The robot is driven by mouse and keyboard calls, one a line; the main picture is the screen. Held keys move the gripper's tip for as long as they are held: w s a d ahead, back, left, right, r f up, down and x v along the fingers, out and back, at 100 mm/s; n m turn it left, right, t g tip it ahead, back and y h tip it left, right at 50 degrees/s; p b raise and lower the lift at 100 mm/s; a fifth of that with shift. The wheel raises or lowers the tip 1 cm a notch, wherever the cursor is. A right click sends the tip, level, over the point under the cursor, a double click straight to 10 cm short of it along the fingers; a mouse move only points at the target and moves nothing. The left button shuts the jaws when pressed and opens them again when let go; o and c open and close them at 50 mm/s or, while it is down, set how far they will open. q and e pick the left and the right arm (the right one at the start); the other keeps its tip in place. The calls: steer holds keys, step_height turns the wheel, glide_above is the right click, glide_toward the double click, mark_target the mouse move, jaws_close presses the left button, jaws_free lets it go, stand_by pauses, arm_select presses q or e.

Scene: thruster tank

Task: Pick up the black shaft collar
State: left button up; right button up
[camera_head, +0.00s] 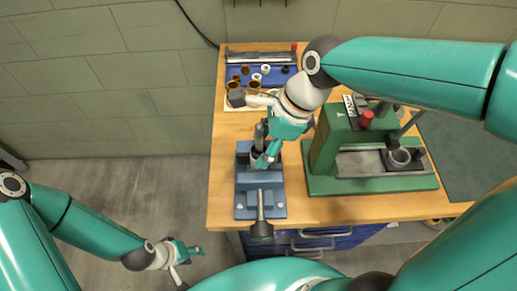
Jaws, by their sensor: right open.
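Several small rings lie on a blue mat (275,75) at the back of the wooden bench. A small black ring (285,69) at the mat's right looks like the black shaft collar; other dark rings lie left of it. My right gripper (262,147) is open, pointing down over the blue vise (245,187) on the bench, in front of the mat. The gripper partly hides the vise jaws, so I cannot tell whether anything lies between its fingers. My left gripper (186,262) hangs over the floor left of the bench, its fingers apart and empty.
A green press (325,150) with a red knob stands right of the vise. Blue drawers (330,238) are below.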

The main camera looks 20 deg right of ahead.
steer(key=c, duration=1)
steer(key=shift+r, duration=0.1)
steer(key=shift+c, duration=0.2)
